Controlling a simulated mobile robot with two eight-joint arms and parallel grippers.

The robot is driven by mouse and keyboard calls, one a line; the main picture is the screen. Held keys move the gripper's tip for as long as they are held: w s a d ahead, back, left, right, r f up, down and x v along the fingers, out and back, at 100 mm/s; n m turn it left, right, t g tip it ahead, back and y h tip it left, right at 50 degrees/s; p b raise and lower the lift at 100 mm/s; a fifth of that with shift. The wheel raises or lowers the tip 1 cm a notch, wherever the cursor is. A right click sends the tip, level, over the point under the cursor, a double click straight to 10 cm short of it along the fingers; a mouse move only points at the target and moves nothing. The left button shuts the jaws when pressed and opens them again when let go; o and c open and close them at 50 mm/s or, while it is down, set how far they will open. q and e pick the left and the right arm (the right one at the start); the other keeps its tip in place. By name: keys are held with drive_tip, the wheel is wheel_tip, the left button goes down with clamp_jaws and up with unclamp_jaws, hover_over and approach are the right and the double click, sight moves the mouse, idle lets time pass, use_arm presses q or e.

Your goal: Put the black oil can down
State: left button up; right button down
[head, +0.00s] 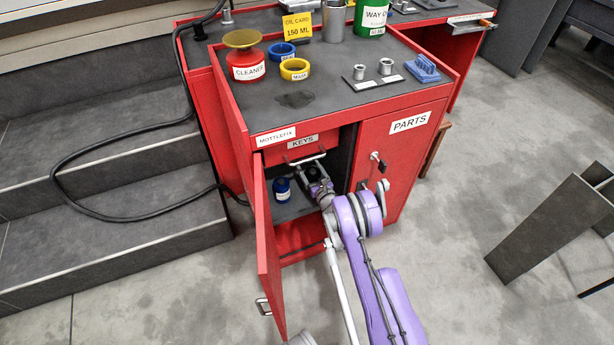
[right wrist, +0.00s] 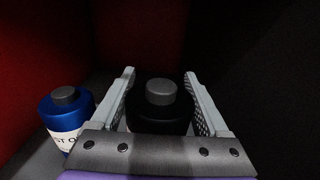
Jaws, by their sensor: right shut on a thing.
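The black oil can (right wrist: 161,112) is a dark round can with a grey cap, between the two fingers in the right wrist view. My right gripper (right wrist: 161,92) is shut on it, with one finger at each side. In the head view my right gripper (head: 316,178) reaches into the open compartment of the red cabinet, and the black can is hard to make out there. The compartment's grey floor (head: 290,209) shows beside it. Whether the can touches the floor cannot be told. My left gripper is not in view.
A blue can (head: 282,188) with a white label stands left of the gripper, also seen in the right wrist view (right wrist: 62,115). The open red door (head: 268,250) is left of my arm. The shut PARTS door (head: 405,150) is right. The KEYS drawer (head: 302,142) is above.

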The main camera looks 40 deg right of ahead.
drive_tip(key=shift+f+b, duration=0.4)
drive_tip(key=shift+f, duration=1.3)
drive_tip(key=shift+f, duration=0.1)
unclamp_jaws()
drive_tip(key=shift+s+a, duration=0.1)
drive_tip(key=p+v, duration=0.1)
drive_tip(key=v, duration=0.6)
drive_tip(key=shift+s+p, duration=0.15)
drive_tip(key=shift+p, duration=0.2)
